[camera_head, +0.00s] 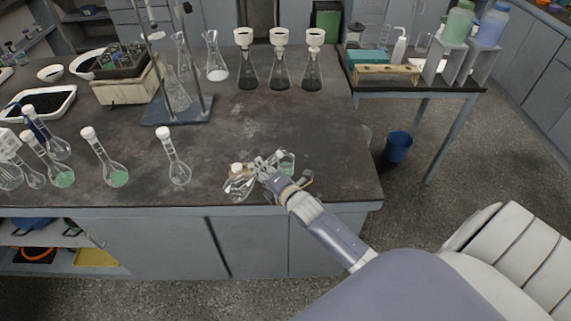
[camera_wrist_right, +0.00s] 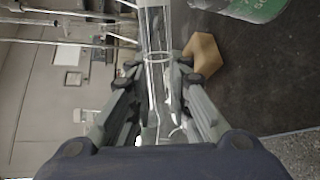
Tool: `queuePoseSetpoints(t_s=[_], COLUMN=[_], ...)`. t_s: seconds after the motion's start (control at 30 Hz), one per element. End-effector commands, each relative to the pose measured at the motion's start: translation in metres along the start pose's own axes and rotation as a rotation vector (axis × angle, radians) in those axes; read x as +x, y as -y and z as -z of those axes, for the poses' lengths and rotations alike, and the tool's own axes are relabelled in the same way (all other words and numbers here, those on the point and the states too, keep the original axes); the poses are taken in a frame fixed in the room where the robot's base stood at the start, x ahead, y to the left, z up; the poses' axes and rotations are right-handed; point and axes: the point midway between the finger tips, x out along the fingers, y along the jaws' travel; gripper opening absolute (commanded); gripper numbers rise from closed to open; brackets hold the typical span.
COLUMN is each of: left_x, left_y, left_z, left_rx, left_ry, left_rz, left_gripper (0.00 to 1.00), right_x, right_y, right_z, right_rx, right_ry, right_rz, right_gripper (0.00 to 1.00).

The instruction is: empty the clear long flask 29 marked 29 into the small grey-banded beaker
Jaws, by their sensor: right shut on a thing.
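My right gripper (camera_head: 268,163) is low over the front right of the bench, shut on the neck of a clear glass flask. The flask's body (camera_head: 239,186) shows left of the gripper and looks tilted. In the right wrist view the clear neck (camera_wrist_right: 156,50) runs between the two fingers. No number can be read on it. A small glass vessel with green in it (camera_head: 287,162) stands just right of the gripper, partly hidden; a green vessel with pale print (camera_wrist_right: 255,6) shows in the wrist view. I cannot make out a grey band. My left gripper is out of view.
Several long-necked flasks (camera_head: 173,160) stand to the left, some with green liquid. A tan faceted block (camera_wrist_right: 203,60) is beside the held neck. A stand with a blue base (camera_head: 178,112) and three dark-filled flasks (camera_head: 280,75) are behind. The bench centre is clear.

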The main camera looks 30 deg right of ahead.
Motion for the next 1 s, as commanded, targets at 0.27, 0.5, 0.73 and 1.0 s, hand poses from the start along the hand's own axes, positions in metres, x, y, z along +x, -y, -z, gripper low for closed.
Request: queuePoseSetpoints(t_s=[0.27,0.5,0.73,1.0], left_x=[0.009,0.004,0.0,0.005], left_y=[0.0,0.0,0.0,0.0], left_z=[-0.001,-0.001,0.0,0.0], left_rx=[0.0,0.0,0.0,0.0], left_ry=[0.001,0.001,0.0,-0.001], left_rz=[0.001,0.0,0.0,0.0], left_gripper=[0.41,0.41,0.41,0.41], right_x=[0.002,-0.001,-0.004,-0.006], right_y=[0.006,-0.003,-0.015,-0.025], right_z=[0.001,-0.004,-0.013,-0.026], right_rx=[-0.038,-0.173,-0.341,-0.561], right_ry=[0.01,0.047,0.092,0.151], right_rz=[-0.002,-0.002,-0.002,-0.003], right_gripper=[0.0,0.0,0.0,0.0])
